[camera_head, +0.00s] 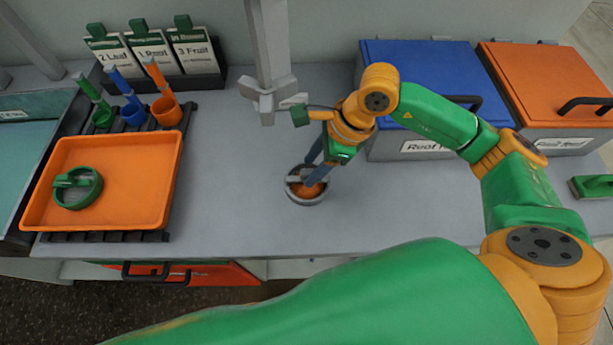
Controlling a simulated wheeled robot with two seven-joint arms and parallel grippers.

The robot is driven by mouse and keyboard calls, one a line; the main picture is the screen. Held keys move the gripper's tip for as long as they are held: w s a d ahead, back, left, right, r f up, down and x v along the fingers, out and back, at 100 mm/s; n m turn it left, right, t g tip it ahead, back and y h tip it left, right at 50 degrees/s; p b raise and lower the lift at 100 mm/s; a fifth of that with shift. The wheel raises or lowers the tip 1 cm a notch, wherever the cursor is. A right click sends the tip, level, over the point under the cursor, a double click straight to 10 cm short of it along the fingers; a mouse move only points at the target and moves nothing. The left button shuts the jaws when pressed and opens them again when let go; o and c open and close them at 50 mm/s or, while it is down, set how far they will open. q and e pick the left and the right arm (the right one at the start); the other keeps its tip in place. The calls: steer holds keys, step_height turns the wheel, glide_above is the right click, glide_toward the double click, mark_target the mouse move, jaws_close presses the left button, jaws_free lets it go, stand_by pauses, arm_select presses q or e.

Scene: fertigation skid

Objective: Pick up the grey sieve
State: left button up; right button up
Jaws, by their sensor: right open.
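The grey sieve (292,195) is a round grey ring with a bar across its top, and orange shows inside it. It stands on the grey worktop near the middle of the view. My right gripper (309,176) points down over the sieve with its blue-grey fingers open. The fingertips are at the bar, one to each side as far as I can tell. They hide part of the sieve, and I cannot tell whether they touch it. My left gripper is not in view.
An orange tray (130,165) with a green ring-shaped tool (93,193) stands at the left. Behind it are coloured scoops and labelled packets (152,50). A grey post (268,45) stands behind the sieve. Blue (415,60) and orange (530,75) lidded bins stand at the right.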

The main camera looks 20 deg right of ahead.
mark_target(295, 177)
steer(key=x, duration=0.2)
steer(key=shift+w+a+f, duration=0.1)
steer(key=shift+a+f, duration=0.15)
steer(key=shift+f, duration=0.05)
jaws_close()
